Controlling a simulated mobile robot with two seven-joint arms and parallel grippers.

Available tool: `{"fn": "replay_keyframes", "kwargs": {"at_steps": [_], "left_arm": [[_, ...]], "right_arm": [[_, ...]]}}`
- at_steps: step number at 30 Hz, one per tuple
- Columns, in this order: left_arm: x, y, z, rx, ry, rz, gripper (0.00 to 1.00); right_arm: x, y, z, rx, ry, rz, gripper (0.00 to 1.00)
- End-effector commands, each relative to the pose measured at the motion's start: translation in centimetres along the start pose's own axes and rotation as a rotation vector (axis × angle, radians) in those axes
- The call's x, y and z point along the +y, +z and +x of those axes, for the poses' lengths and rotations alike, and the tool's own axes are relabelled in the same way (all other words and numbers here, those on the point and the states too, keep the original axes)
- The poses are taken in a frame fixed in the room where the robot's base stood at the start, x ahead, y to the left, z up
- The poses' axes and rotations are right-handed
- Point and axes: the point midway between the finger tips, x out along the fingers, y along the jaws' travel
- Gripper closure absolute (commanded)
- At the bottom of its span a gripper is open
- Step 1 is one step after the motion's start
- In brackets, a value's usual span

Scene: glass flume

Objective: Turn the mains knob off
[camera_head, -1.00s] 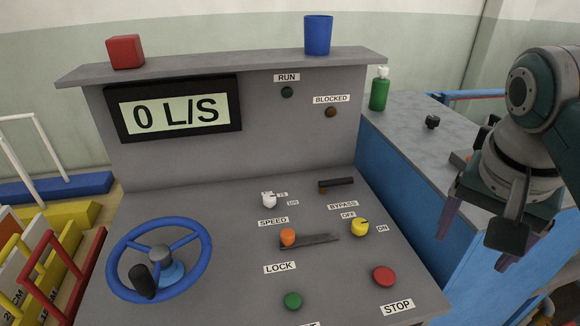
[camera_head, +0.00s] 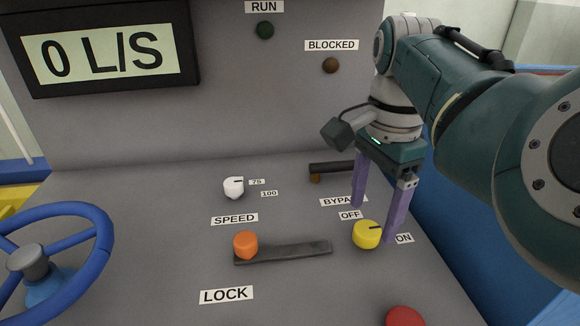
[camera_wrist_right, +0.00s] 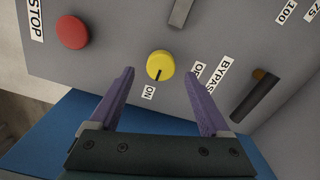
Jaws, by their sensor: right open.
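The yellow mains knob (camera_head: 366,235) sits on the sloped grey console between the OFF label (camera_head: 350,215) and the ON label (camera_head: 404,238). Its dark pointer mark is turned toward ON. The knob also shows in the right wrist view (camera_wrist_right: 160,65), with the mark toward the ON label (camera_wrist_right: 149,92). My right gripper (camera_head: 374,222) is open and empty, pointing down at the console close to the knob. In the right wrist view its two purple fingers (camera_wrist_right: 161,74) lie left and right of the knob, which appears just beyond the tips. I see no contact. My left gripper is out of view.
An orange knob (camera_head: 245,244) stands at its dark slot, left of the yellow one. A red stop button (camera_head: 405,317) is in front. A dark bypass lever (camera_head: 331,168) is behind the gripper. A white speed knob (camera_head: 233,187) and blue handwheel (camera_head: 55,250) are farther left.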

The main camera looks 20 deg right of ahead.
Motion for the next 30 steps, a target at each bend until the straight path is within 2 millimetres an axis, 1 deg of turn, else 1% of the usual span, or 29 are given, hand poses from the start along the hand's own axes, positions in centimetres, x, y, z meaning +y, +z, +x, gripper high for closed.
{"fn": "replay_keyframes", "kwargs": {"at_steps": [1,3,6,10,17,30], "left_arm": [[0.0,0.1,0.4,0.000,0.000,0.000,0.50],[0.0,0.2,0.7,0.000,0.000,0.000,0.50],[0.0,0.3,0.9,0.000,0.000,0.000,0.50],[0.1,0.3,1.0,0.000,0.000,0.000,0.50],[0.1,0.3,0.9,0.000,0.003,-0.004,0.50],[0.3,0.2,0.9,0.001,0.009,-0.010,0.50]], "right_arm": [[0.1,0.0,1.1,-0.001,0.003,-0.001,0.19],[0.1,0.0,2.1,-0.001,0.002,-0.001,0.19],[0.0,0.0,3.0,-0.001,0.001,0.000,0.19],[0.0,0.0,3.5,-0.001,-0.001,0.001,0.19],[0.0,0.0,3.5,0.000,-0.001,0.000,0.20],[0.0,0.0,3.4,0.000,-0.001,-0.001,0.70]]}}
